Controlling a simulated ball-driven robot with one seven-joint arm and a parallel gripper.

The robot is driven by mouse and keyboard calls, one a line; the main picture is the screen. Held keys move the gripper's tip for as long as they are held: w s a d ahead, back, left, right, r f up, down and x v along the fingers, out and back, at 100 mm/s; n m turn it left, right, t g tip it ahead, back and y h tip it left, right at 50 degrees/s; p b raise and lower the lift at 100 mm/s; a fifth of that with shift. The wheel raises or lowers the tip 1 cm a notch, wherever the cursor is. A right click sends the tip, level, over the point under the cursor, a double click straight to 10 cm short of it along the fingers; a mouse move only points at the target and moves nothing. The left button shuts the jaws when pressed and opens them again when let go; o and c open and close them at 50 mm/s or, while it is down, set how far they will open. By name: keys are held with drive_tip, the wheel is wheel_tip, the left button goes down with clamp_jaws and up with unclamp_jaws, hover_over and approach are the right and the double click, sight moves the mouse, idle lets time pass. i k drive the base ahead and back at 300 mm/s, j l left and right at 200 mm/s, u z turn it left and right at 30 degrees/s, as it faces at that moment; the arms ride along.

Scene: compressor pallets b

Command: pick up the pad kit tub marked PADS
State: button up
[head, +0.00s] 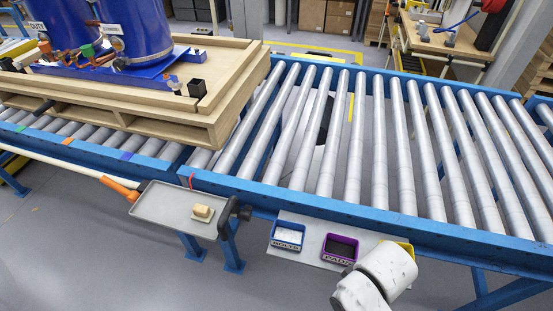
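The pad kit tub (340,248) has a purple rim and a dark inside, with a label reading PADS on its front. It sits on a grey side shelf (309,248) at the front edge of the conveyor, in the lower middle of the head view. My gripper's fingers do not show in this view.
A blue tub (287,237) marked BOLTS stands left of the PADS tub. A yellow tub (405,246) is partly hidden behind my arm. A grey tray (165,208) holds a small tan block (203,212). The roller conveyor (375,150) carries a wooden pallet (180,120) with blue tanks.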

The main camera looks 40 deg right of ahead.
sight(337, 249)
drive_tip(key=i+j+z, duration=0.25)
drive_tip(key=z, duration=0.15)
drive_tip(key=i+j+z, duration=0.55)
drive_tip(key=j+z, duration=0.2)
drive_tip(key=j, duration=0.25)
drive_tip(key=i+j+z, duration=0.15)
drive_tip(key=j+z, duration=0.25)
drive_tip(key=j, duration=0.25)
drive_tip(key=j+z, duration=0.35)
drive_tip(key=j, duration=0.35)
drive_tip(key=j+z, duration=0.4)
drive_tip(key=j, duration=0.3)
drive_tip(key=k+j+z, duration=0.35)
drive_tip(key=j, duration=0.25)
drive_tip(key=k+j+z, duration=0.35)
drive_tip(key=j, duration=0.15)
